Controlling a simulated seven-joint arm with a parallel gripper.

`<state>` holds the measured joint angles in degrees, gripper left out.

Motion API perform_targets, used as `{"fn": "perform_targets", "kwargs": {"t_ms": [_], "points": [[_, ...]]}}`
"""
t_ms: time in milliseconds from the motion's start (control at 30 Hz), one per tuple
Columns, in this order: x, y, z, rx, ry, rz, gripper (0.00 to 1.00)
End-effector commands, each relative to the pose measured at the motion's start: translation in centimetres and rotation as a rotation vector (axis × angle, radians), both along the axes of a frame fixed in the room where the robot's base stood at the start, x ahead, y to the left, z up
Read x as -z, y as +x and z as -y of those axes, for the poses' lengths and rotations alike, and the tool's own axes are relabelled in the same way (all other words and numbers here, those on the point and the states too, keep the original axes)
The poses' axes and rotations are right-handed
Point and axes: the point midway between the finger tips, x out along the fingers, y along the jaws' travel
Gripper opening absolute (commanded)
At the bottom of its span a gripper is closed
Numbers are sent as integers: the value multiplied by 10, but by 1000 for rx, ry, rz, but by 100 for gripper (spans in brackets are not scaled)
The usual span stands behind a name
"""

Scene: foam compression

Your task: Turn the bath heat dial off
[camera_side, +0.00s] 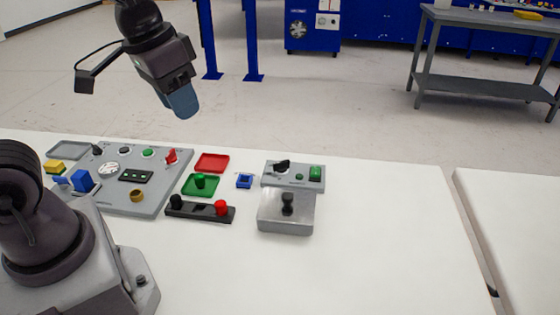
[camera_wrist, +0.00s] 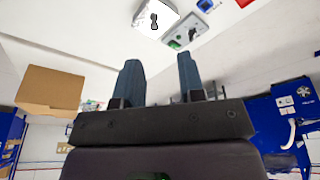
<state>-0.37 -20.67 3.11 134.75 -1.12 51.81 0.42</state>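The bath is a grey metal box (camera_side: 286,212) with a black knob on its lid, on the white table right of centre. Behind it is a small grey control panel (camera_side: 298,180) with a black dial (camera_side: 282,166) on the left and a green switch (camera_side: 315,173) on the right. In the wrist view the dial (camera_wrist: 192,33) and green switch (camera_wrist: 174,45) show near the top, beyond the fingertips. My gripper (camera_side: 182,103) hangs high above the table, left of the dial and well apart from it. The wrist view shows its two blue fingers (camera_wrist: 158,60) spread with nothing between them.
A larger grey panel (camera_side: 125,205) with several knobs stands at left. Red (camera_side: 212,162) and green (camera_side: 193,190) trays, a small blue block (camera_side: 244,181) and a black bar (camera_side: 200,213) with two knobs lie left of the bath. The table's right part is clear.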

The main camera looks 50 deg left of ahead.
Motion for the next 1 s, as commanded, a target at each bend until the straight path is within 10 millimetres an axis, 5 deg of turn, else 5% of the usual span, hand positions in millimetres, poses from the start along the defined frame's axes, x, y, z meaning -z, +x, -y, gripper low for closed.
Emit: {"fn": "perform_targets", "kwargs": {"t_ms": [267, 700, 800, 1000], "points": [[44, 90, -28, -24, -24, -179, 36], [165, 212, -86, 115, 29, -319, 36], [176, 234, -93, 183, 47, -301, 36], [160, 256, -92, 308, 58, -241, 36]]}}
